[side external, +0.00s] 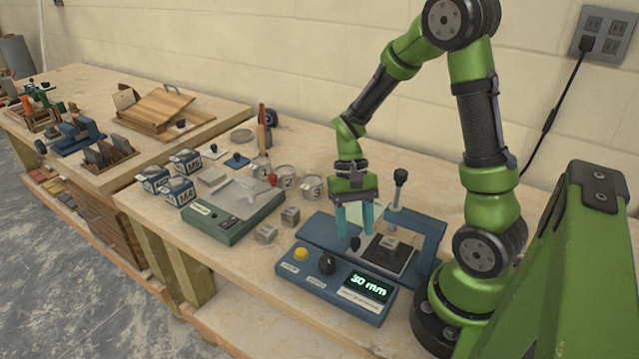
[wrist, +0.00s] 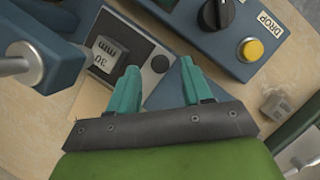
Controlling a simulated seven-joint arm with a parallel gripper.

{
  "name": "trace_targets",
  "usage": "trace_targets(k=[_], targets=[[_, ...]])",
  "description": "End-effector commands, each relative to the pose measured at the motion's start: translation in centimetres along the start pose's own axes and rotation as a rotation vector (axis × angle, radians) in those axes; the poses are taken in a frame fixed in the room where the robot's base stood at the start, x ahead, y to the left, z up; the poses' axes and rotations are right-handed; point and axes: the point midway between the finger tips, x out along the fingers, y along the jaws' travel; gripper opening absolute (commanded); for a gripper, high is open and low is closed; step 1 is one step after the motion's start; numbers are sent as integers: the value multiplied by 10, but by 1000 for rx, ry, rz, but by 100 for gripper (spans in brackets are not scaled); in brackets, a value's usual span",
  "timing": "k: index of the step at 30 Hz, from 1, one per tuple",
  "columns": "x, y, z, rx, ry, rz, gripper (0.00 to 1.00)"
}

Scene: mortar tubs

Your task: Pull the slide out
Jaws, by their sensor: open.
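The slide (side external: 376,258) is a plate with a dark pad, lying in a blue press (side external: 433,237); it also shows in the wrist view (wrist: 151,80). A grey block (wrist: 107,55) marked 30 sits on it. In the wrist view my gripper (wrist: 158,72) is open. Contact with the knob cannot be told.
A control box (side external: 335,284) with a yellow button, black dial and lit 30 mm display stands in front. A black-topped lever (side external: 399,190) rises behind the slide. Small grey blocks (side external: 267,233) and a green-based tray (side external: 232,213) lie to the left.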

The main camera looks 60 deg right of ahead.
Motion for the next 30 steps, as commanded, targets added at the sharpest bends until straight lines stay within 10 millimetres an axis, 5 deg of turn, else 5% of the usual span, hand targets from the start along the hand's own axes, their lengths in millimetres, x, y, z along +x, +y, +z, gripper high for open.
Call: trace_targets(k=[6,16,25,30], targets=[[20,0,0,-1,-1,1,49],[23,0,0,0,0,0,48],[22,0,0,0,0,0,2],[22,0,0,0,0,0,0]])
